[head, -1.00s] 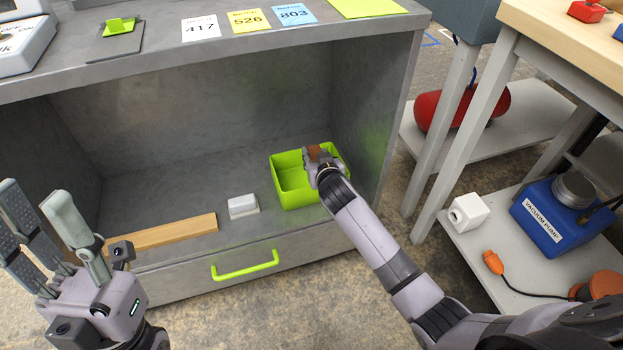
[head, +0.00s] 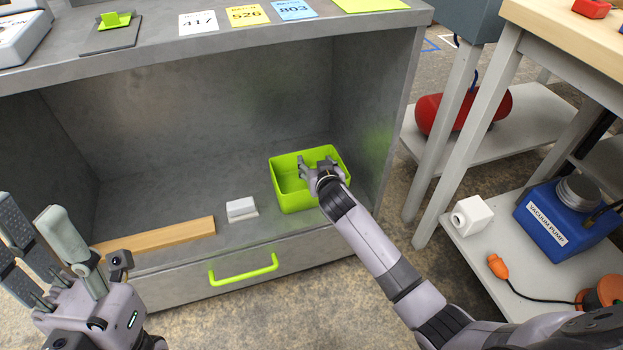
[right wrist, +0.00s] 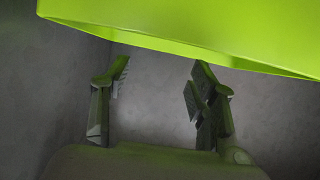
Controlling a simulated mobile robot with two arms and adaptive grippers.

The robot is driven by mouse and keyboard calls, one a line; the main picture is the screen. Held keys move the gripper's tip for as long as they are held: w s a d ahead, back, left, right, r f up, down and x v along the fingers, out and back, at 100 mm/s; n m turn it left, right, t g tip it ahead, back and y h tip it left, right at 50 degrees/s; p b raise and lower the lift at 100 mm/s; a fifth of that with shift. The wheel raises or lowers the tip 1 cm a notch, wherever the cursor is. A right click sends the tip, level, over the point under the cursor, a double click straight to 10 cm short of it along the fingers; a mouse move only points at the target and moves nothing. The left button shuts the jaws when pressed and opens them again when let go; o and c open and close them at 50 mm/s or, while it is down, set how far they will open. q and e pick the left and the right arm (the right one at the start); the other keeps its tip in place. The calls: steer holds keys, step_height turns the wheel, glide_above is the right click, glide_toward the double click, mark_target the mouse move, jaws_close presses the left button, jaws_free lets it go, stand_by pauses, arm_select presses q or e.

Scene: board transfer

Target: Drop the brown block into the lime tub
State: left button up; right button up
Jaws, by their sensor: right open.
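The lime tub (head: 296,204) stands on the cabinet's lower shelf at its right side. My right gripper (head: 316,164) is over the tub's right half, fingers apart with nothing seen between them. In the right wrist view, the open fingers (right wrist: 162,74) show below a lime wall of the tub (right wrist: 200,28). The brown block is not visible in either current view; the tub's right part is hidden behind my gripper. My left gripper (head: 45,240) is open and empty in front of the cabinet at the left.
A white block (head: 241,208) and a wooden strip (head: 160,236) lie on the shelf left of the tub. Below is a drawer with a lime handle (head: 243,270). The cabinet's top (head: 130,60) overhangs the shelf. A side cart (head: 470,250) stands at right.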

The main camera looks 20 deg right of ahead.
steer(key=shift+s, duration=0.1)
steer(key=v, duration=1.1)
steer(key=shift+s+r, duration=0.15)
steer(key=shift+s, duration=0.25)
